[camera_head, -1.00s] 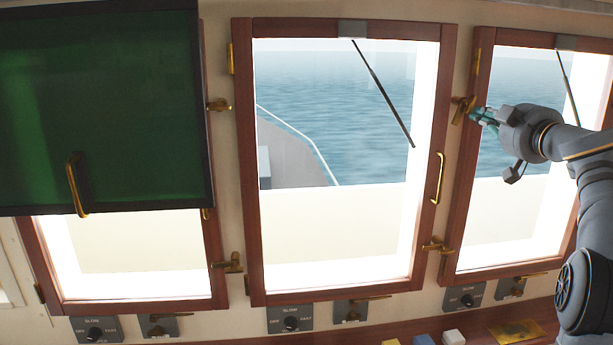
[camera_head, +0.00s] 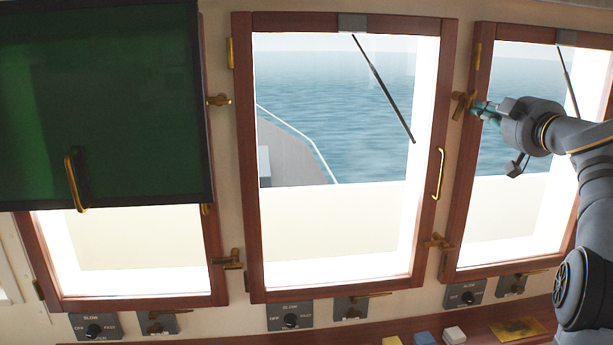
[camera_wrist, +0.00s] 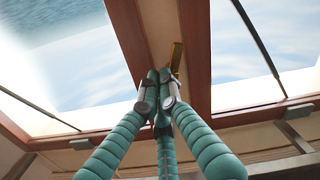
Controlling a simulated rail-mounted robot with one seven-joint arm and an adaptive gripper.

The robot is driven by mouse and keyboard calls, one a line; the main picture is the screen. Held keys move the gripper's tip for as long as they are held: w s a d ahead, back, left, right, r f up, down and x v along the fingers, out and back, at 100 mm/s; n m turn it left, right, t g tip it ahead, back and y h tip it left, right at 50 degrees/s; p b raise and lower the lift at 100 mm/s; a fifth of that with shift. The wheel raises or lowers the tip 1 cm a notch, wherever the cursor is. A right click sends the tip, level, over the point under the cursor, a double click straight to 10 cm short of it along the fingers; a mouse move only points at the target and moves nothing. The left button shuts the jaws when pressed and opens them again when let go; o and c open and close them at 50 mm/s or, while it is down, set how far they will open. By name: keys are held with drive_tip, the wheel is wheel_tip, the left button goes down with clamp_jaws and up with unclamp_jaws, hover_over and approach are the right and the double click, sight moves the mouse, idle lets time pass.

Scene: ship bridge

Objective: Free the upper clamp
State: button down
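The upper clamp (camera_head: 463,105) is a small brass fitting with a lever, on the post between the middle and right windows. In the wrist view its brass piece (camera_wrist: 176,57) shows upright just beyond the fingertips, partly hidden by them. My gripper (camera_head: 481,108) is directly right of the clamp in the head view, with its teal fingers pointing left at it. In the wrist view the fingertips (camera_wrist: 159,80) are drawn together close to the brass. I see nothing clearly held between them, and whether they touch the clamp I cannot tell.
A lower clamp (camera_head: 438,242) sits on the same post. The middle window (camera_head: 448,140) has a wooden frame and a brass handle (camera_head: 438,173). A green panel (camera_head: 120,110) covers the left window's upper part. Small blocks (camera_head: 424,338) lie on the ledge below.

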drive_tip(key=s+d+b, duration=0.1)
drive_tip(key=s+b, duration=0.3)
drive_tip(key=s, duration=0.2)
drive_tip(key=shift+d+f, duration=0.15)
drive_tip(key=shift+f, duration=0.15)
drive_tip(key=shift+r, duration=0.1)
